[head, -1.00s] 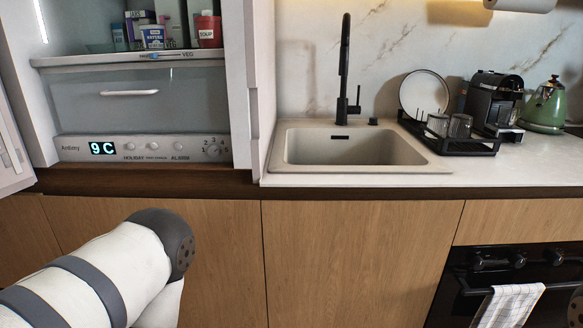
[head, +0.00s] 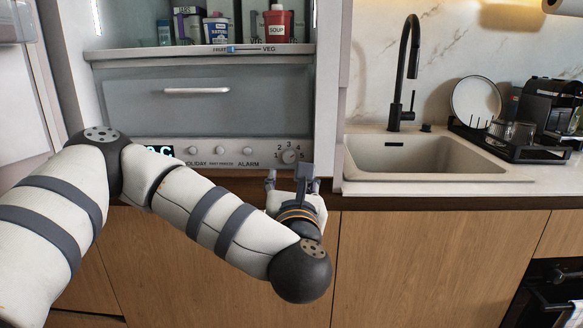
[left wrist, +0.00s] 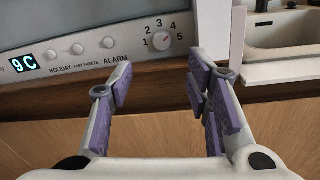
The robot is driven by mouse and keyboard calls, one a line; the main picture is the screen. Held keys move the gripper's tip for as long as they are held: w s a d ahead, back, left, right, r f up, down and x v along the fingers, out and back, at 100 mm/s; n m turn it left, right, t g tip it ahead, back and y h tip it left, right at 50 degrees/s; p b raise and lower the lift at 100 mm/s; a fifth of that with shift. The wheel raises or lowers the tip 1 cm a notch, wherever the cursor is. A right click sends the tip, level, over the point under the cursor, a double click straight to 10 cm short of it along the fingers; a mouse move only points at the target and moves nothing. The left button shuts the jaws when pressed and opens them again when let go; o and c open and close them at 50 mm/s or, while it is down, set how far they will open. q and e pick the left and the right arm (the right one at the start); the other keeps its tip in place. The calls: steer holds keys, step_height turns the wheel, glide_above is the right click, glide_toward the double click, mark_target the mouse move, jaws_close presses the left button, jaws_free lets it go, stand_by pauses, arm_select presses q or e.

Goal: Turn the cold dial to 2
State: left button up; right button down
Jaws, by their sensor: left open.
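The cold dial (head: 289,156) is a small round knob on the fridge's white control panel, with the numbers 1 to 5 around it. It also shows in the left wrist view (left wrist: 161,41), where its pointer is too small to read surely. My left gripper (head: 291,181) is open and empty, just below and in front of the dial. In the left wrist view its purple-padded fingers (left wrist: 165,85) are spread wide, with the dial beyond the gap between them, untouched. The display (left wrist: 24,62) reads 9C. My right gripper is not in view.
Several small buttons (left wrist: 77,49) sit left of the dial. A clear drawer (head: 195,98) and a shelf with several containers are above. The fridge's side wall (head: 328,100) and the sink (head: 420,153) are to the right. Wooden cabinet fronts (head: 430,260) lie below.

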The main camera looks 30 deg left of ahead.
mark_target(289, 157)
arm_select(q)
steer(key=x, duration=1.1)
steer(key=shift+w+d, duration=0.1)
steer(key=shift+w, duration=0.1)
steer(key=shift+c, duration=0.4)
jaws_close()
